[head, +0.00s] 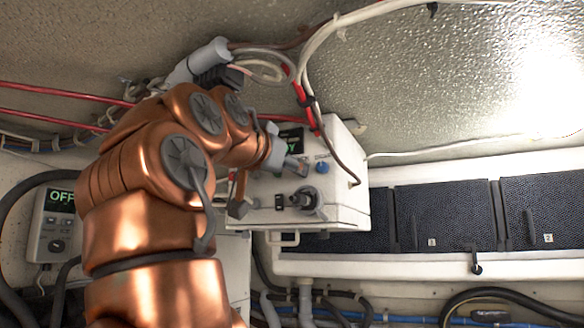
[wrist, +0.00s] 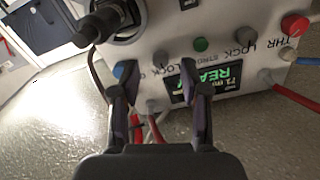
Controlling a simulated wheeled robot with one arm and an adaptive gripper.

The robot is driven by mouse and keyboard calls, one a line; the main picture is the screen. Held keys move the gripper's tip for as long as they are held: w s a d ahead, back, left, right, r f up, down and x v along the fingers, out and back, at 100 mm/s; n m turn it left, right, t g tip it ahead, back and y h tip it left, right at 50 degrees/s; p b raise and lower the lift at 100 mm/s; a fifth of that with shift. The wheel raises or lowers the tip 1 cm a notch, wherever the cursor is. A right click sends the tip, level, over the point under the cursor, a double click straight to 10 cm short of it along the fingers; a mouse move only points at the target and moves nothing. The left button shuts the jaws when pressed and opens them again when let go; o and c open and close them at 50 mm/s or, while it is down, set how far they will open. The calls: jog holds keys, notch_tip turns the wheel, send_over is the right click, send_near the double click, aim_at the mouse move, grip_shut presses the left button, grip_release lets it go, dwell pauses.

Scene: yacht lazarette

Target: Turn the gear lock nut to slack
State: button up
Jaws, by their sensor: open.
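A white control box (head: 345,205) hangs at the middle of the head view, and its panel (wrist: 225,22) fills the top of the wrist view, upside down. The panel carries small coloured knobs: blue (wrist: 118,71), grey (wrist: 160,59), green (wrist: 200,44), another grey (wrist: 250,33) and red (wrist: 295,23). Several labels read LOCK; the full wording near the grey knob is partly hidden, so I cannot be sure which is the gear lock nut. My gripper (wrist: 155,85) is open and empty, facing the panel. The first grey knob shows between its fingertips; contact is unclear.
A green READY display (wrist: 208,80) lies by the right fingertip. A dark round control (head: 303,199) sticks out of the panel's lower part. Cables (head: 318,135) run over the box. Black panels (head: 445,215) line the right wall, and an OFF unit (head: 58,225) is at left.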

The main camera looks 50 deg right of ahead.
jog(key=shift+x, duration=1.05)
grip_shut()
